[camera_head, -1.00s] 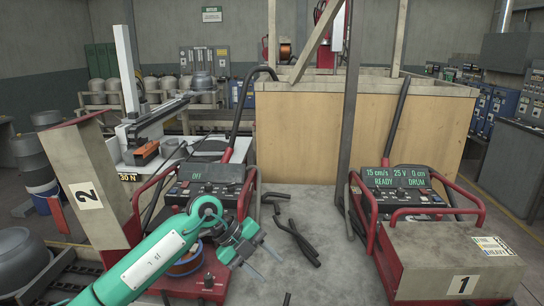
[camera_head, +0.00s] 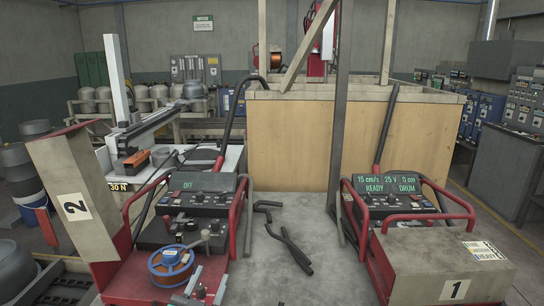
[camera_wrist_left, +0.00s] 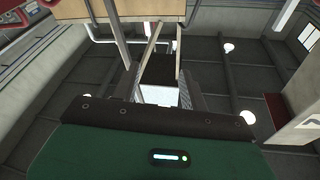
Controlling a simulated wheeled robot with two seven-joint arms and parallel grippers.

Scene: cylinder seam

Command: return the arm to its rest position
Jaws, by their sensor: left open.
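My left gripper (camera_head: 206,287) shows only as a pair of thin grey fingertips at the bottom edge of the head view, in front of the red feeder base. The fingers stand apart with nothing between them. The rest of my left arm is out of that view. In the left wrist view the green housing of the gripper fills the bottom, and the background is mostly dark panelled ceiling with lamps. My right gripper is not in view.
A blue-rimmed wire spool (camera_head: 171,262) lies close behind the fingertips. Control console 2 (camera_head: 205,200) stands at the left and console 1 (camera_head: 390,201) at the right. Black bent rods (camera_head: 290,250) lie on the grey floor between them. A wooden crate (camera_head: 310,140) stands behind.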

